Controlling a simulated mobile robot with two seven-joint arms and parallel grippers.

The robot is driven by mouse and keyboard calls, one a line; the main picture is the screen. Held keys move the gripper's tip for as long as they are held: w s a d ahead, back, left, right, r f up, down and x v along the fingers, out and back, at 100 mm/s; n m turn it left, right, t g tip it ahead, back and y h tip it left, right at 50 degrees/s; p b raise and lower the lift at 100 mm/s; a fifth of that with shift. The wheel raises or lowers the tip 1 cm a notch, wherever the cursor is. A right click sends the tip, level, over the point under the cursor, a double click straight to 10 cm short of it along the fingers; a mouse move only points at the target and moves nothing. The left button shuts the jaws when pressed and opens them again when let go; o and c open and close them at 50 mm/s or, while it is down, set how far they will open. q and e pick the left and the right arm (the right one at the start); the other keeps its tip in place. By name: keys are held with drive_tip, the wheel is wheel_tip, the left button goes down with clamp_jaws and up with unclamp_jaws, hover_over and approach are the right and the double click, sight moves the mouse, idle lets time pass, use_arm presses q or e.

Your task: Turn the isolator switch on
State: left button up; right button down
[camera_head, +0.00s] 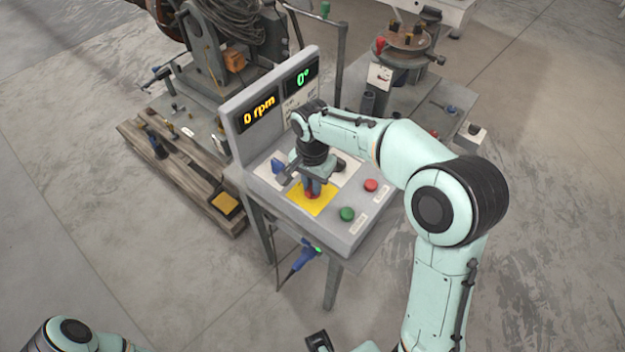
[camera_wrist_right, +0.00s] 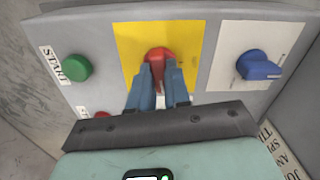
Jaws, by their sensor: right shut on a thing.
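The isolator switch is a red rotary knob (camera_wrist_right: 158,58) on a yellow plate (camera_wrist_right: 128,45) in the right wrist view. In the head view the yellow plate (camera_head: 322,205) lies on the front of the grey control panel, and the red knob (camera_head: 312,194) is mostly hidden by my gripper. My right gripper (camera_wrist_right: 159,90) has its blue fingers on either side of the knob's ridge and is shut on it. In the head view the right gripper (camera_head: 313,187) points down at the panel.
A green START button (camera_wrist_right: 76,67) and blue knob (camera_wrist_right: 258,67) flank the yellow plate. A red button (camera_head: 371,185) is close by. Upright displays (camera_head: 257,113) read 0 rpm and 0°. A wooden pallet (camera_head: 185,170) lies left; a machine stand (camera_head: 405,95) stands behind.

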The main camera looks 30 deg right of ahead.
use_arm(q)
drive_tip(key=shift+w+r, duration=0.1)
drive_tip(key=shift+r, duration=0.05)
use_arm(e)
drive_tip(key=shift+m, duration=0.8)
drive_tip(key=c, duration=1.1)
unclamp_jaws()
use_arm(q)
drive_tip(key=shift+w+r+p, duration=0.3)
drive_tip(key=shift+r+p, duration=0.3)
drive_tip(key=shift+r, duration=0.05)
drive_tip(key=shift+w+r+p, duration=0.3)
drive_tip(key=shift+r+p, duration=0.3)
use_arm(e)
wheel_tip(320, 180, up, 14)
drive_tip(key=shift+f, duration=0.25)
